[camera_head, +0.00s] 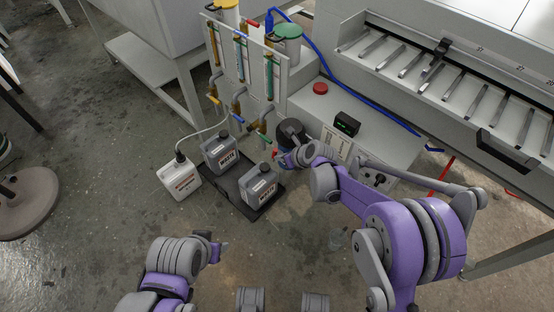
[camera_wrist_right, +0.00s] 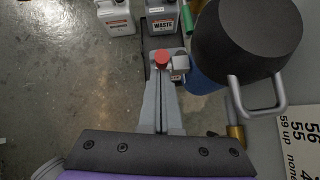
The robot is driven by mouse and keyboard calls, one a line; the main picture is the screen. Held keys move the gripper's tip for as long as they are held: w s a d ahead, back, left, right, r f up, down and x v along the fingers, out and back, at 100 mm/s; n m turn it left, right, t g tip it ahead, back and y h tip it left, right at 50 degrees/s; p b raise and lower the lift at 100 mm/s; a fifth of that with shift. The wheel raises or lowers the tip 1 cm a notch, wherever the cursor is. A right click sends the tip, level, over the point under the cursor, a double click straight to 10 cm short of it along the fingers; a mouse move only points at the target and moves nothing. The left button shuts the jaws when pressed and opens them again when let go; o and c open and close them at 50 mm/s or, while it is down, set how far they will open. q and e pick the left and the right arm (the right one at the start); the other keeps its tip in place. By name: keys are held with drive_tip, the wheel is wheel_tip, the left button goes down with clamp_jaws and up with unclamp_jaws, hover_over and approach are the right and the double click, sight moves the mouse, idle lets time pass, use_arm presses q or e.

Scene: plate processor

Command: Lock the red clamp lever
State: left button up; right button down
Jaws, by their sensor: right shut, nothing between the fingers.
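A small red knob (camera_wrist_right: 161,57), which looks like the end of the red clamp lever, sits just beyond my right fingertips in the right wrist view. A grey block (camera_wrist_right: 180,62) is beside it. In the head view a small red part (camera_head: 274,154) shows at the tip of my right gripper (camera_head: 281,160). My right gripper (camera_wrist_right: 162,78) is shut with nothing between its fingers. Whether the fingertips touch the knob is unclear. The rest of the lever is hidden or too small to make out. My left gripper (camera_head: 222,251) is low in the head view, away from the lever; its jaw opening is unclear.
A black pot with a handle (camera_wrist_right: 245,45) stands close right of my right fingers. A valve panel (camera_head: 247,65) rises behind. Open floor lies left.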

use_arm(q)
drive_tip(key=shift+s+d, duration=0.1)
drive_tip(key=shift+d, duration=0.05)
use_arm(e)
drive_tip(key=shift+w+a+r, duration=0.55)
drive_tip(key=shift+a, duration=0.05)
